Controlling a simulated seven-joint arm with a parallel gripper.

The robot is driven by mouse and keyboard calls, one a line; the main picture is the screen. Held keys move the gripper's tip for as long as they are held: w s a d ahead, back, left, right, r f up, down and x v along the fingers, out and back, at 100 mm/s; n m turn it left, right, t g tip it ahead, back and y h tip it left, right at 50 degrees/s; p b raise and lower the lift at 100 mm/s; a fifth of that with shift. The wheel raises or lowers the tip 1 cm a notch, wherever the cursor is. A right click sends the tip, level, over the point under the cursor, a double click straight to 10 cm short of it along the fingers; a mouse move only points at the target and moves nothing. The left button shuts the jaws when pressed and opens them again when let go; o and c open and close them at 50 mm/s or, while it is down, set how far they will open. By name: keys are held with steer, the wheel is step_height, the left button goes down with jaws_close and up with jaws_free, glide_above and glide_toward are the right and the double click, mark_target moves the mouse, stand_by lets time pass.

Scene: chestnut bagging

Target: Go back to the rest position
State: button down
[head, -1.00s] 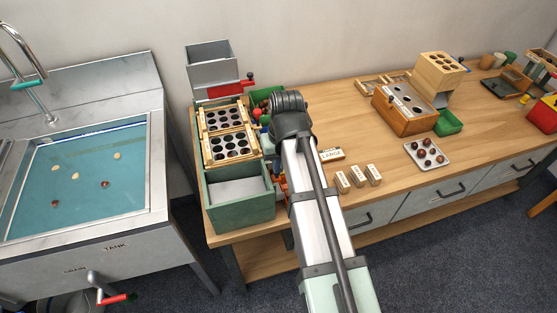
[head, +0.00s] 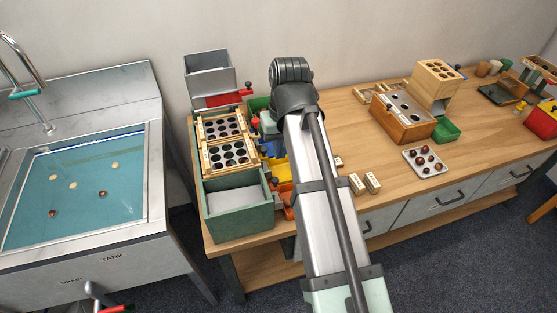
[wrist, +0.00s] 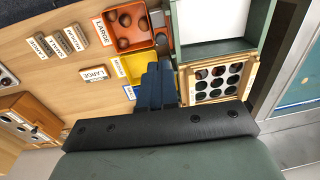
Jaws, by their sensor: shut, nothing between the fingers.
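My gripper (wrist: 157,70) shows in the wrist view as dark blue fingers close together, shut and empty. It points down over the left part of the wooden bench (head: 375,143), between the yellow bin (wrist: 136,68) and the wooden sieve frame (wrist: 250,82). In the head view my arm reaches up the middle of the picture and hides part of the bench; the fingertips are hard to make out there.
A green box (head: 238,222) and a grey hopper (head: 208,75) stand left of my arm. An orange bin (wrist: 128,28) holds chestnuts. Label blocks (head: 372,183) and a chestnut tray (head: 425,162) lie to the right. The water tank (head: 80,185) is far left.

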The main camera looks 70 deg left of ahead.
steer(key=shift+w+d+r, duration=0.1)
steer(key=shift+w+r, duration=0.05)
steer(key=shift+r, duration=2)
